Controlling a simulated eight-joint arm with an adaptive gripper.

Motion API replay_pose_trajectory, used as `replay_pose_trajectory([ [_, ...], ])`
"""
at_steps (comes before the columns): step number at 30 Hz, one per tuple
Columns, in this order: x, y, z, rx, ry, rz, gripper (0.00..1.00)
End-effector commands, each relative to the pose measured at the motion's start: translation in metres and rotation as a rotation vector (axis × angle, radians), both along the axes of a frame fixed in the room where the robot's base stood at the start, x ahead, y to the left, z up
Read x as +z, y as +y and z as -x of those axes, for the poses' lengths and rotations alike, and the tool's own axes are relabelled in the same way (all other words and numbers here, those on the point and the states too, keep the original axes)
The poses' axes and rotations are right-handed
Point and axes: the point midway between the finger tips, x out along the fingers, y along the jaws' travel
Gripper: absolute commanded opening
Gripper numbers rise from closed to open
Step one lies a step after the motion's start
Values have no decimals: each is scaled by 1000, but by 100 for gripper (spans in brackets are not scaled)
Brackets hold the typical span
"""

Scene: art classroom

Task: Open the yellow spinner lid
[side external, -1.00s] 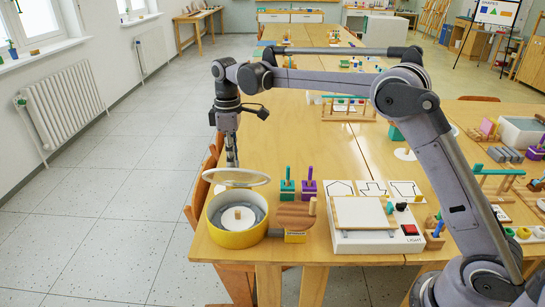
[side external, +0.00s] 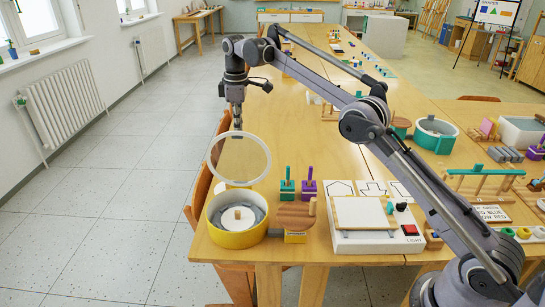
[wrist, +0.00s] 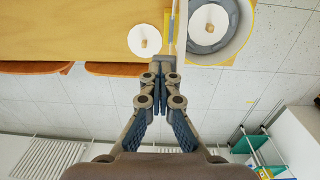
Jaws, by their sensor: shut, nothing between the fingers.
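The yellow spinner (side external: 238,239) is a round yellow tub at the near left corner of the table, with a grey inside and a white disc with a wooden peg in the middle. Its clear round lid (side external: 212,160) with a pale rim is raised steeply, nearly upright, at the tub's far side. My gripper (side external: 238,125) is shut and empty, pointing down at the lid's upper edge; I cannot tell whether it touches. In the wrist view my shut fingertips (wrist: 161,75) are close to the spinner (wrist: 223,58), and the lid seems almost edge-on beside it.
A wooden round-topped block (side external: 296,216), teal (side external: 287,190) and purple (side external: 308,190) pegged blocks and a light box (side external: 375,240) stand right of the spinner. A teal tub (side external: 435,135) is farther right. Chairs (side external: 199,195) line the left table edge; open floor lies beyond.

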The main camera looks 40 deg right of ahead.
Motion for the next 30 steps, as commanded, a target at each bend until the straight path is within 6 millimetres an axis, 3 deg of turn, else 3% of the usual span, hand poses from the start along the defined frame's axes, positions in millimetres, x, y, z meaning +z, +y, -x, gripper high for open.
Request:
replay_pose_trajectory([
  [1,-32,-5,-1,-10,36,5,0],
  [13,-32,-5,-1,-16,38,5,0],
  [14,-32,-5,-1,-16,38,5,4],
  [17,-32,-5,-1,-17,38,5,32],
  [18,-32,-5,-1,-17,38,4,34],
  [30,-31,-1,-2,-9,33,0,34],
])
